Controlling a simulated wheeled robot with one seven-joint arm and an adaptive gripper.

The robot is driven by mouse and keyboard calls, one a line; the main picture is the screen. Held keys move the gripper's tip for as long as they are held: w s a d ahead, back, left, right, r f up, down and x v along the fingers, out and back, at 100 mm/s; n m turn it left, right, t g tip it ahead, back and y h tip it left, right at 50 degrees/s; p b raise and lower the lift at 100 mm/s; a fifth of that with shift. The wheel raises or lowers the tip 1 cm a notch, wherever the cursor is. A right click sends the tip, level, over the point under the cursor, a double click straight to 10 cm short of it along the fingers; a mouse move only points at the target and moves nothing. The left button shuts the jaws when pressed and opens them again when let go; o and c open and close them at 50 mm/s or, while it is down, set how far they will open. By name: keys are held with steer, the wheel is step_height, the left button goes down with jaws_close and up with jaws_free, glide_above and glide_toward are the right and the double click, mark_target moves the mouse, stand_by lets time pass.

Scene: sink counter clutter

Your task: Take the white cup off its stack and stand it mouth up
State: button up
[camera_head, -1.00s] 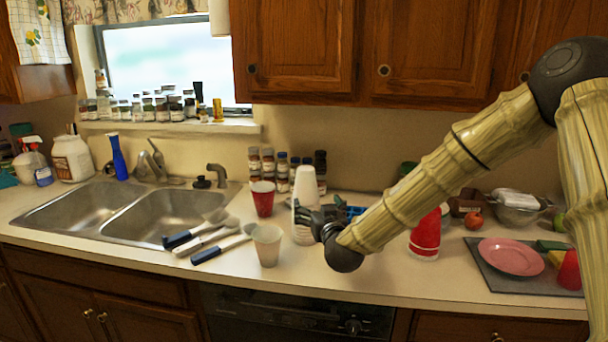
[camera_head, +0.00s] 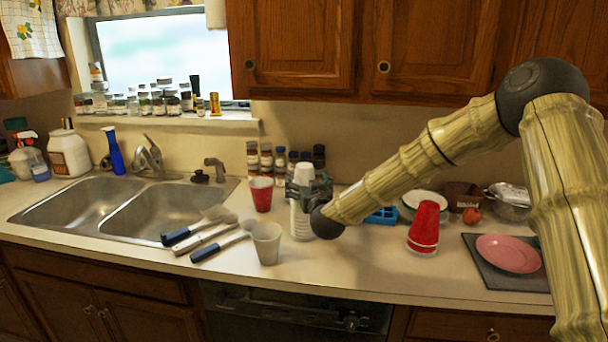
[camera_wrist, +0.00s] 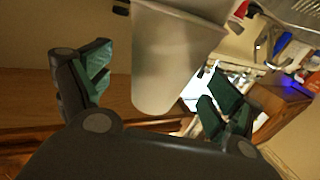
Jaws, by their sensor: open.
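The white cup (camera_head: 303,172) is upside down at the top of a narrow white stack (camera_head: 300,224) on the counter. My gripper (camera_head: 304,190) is at the upper part of this stack, coming from the right and partly covering it. In the wrist view the pale cup (camera_wrist: 172,58) lies between the two dark green-padded fingers of my gripper (camera_wrist: 153,84). The fingers are spread, with a gap visible on each side of the cup. The seam between the top cup and those below is hidden by my gripper.
An upright red cup (camera_head: 262,194) and an upright pale cup (camera_head: 267,243) stand left of the stack. A red cup stack (camera_head: 424,228) stands to the right. The counter front between is clear.

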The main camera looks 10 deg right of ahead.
steer(key=shift+w+a+p, duration=0.15)
steer(key=shift+w+p, duration=0.2)
steer(key=shift+w, duration=1.05)
steer(key=c, duration=0.8)
